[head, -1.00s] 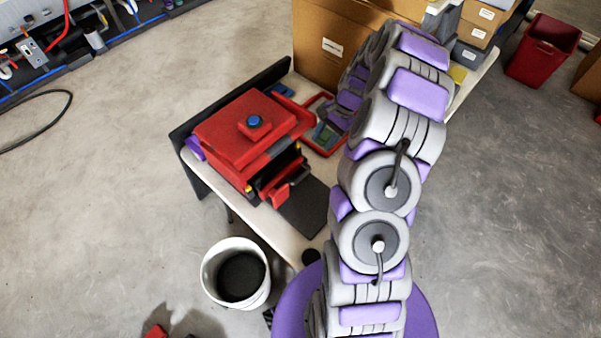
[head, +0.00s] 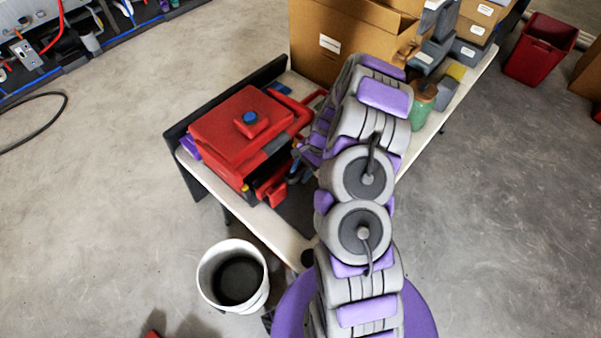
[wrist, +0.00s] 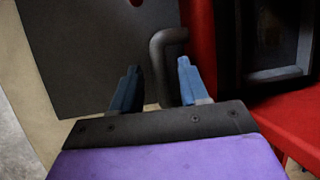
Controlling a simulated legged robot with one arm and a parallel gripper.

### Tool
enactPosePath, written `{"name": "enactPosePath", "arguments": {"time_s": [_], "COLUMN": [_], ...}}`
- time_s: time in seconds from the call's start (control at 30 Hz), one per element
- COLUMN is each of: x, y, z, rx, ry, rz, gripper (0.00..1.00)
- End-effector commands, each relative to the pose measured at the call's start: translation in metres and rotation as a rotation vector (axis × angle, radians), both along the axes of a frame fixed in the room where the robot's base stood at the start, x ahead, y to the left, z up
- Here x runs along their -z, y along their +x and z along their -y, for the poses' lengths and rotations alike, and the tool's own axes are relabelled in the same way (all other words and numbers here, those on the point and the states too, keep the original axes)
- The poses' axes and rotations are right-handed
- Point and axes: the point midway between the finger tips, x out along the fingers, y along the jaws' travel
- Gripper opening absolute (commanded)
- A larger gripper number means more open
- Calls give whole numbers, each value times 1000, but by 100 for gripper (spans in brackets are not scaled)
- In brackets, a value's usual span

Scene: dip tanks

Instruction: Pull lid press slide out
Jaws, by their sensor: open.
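The red lid press (head: 235,130) with a blue knob on top stands on the table. My gripper (head: 298,165) is beside that front. In the wrist view, my gripper (wrist: 158,78) is open, with two blue fingers apart. A dark grey bent bar handle (wrist: 160,55) shows between the fingers and bends right toward the red body (wrist: 200,45). I cannot tell whether either finger touches it.
A dark mat (wrist: 85,60) lies on the table beside the handle. A white bucket (head: 233,276) stands on the floor at the table's near edge. A cardboard box (head: 345,45), a green jar (head: 422,103) and grey bins fill the table's far end.

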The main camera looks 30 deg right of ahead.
Motion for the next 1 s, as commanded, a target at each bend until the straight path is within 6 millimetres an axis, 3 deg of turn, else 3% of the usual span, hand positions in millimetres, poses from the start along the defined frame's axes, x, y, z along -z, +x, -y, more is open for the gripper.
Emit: {"name": "enactPosePath", "arguments": {"time_s": [0.37, 0.83, 1.0], "x": [5, 5, 5], "y": [0, 0, 0], "z": [-2, -2, -2], "rx": [0, 0, 0], "ry": [-1, 0, 0], "rz": [0, -1, -1], "gripper": [44, 0, 0]}}
